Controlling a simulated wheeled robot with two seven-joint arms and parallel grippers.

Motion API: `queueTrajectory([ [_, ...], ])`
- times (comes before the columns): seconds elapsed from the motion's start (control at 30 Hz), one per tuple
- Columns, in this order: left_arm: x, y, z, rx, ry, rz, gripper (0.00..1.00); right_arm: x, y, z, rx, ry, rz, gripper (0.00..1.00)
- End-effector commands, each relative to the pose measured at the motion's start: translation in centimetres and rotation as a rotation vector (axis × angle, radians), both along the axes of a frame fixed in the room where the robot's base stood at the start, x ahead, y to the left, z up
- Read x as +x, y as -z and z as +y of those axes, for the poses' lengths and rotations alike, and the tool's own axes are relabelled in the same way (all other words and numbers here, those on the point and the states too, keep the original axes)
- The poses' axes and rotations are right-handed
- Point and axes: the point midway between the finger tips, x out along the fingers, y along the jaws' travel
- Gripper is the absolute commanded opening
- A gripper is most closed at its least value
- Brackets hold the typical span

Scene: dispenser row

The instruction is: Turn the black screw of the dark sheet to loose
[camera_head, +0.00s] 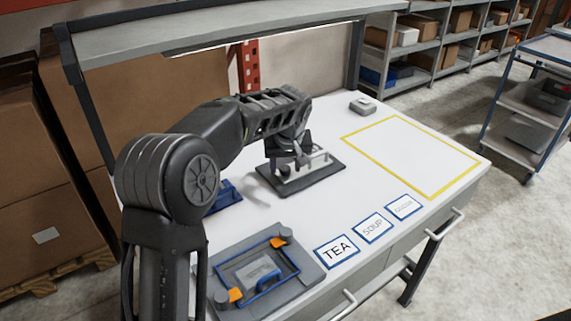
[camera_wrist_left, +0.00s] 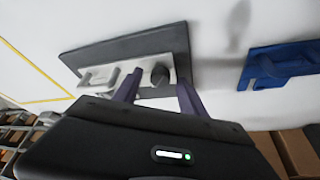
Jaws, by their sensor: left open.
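The dark sheet (camera_head: 300,184) lies on the white table below my left gripper (camera_head: 291,157). It also shows in the left wrist view (camera_wrist_left: 125,50), with a pale metal bar and handle (camera_wrist_left: 103,78) along its near side. The black screw (camera_wrist_left: 160,74) is a round knob at one end of that bar. My left gripper (camera_wrist_left: 157,90) is open, with its two fingertips apart on either side of the screw in that view. I cannot tell whether they touch it. In the head view the gripper covers the screw. My right gripper is not in view.
A blue sheet (camera_head: 226,196) lies beside the dark one, partly behind my arm. A grey fixture (camera_head: 309,268) with orange clamps and several labels, including TEA (camera_head: 337,250), lie nearer. A yellow outline (camera_head: 440,190) is empty. A shelf (camera_head: 220,35) overhangs the table's back.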

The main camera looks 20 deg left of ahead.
Motion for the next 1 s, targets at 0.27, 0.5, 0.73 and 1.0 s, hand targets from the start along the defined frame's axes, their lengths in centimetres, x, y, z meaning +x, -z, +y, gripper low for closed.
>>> queueTrajectory([
  [0.27, -0.01, -0.01, -0.01, 0.0, 0.0, 0.0, 0.41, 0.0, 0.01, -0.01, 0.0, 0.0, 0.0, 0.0],
  [0.5, -0.02, -0.02, -0.01, 0.0, 0.0, 0.0, 0.22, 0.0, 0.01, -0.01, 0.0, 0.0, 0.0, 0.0],
  [0.73, -0.02, -0.03, -0.01, 0.0, 0.0, 0.0, 0.03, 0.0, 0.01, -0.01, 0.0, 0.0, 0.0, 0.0],
  [1.0, -0.02, -0.04, -0.02, 0.0, 0.0, 0.0, 0.0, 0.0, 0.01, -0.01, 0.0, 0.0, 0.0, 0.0],
])
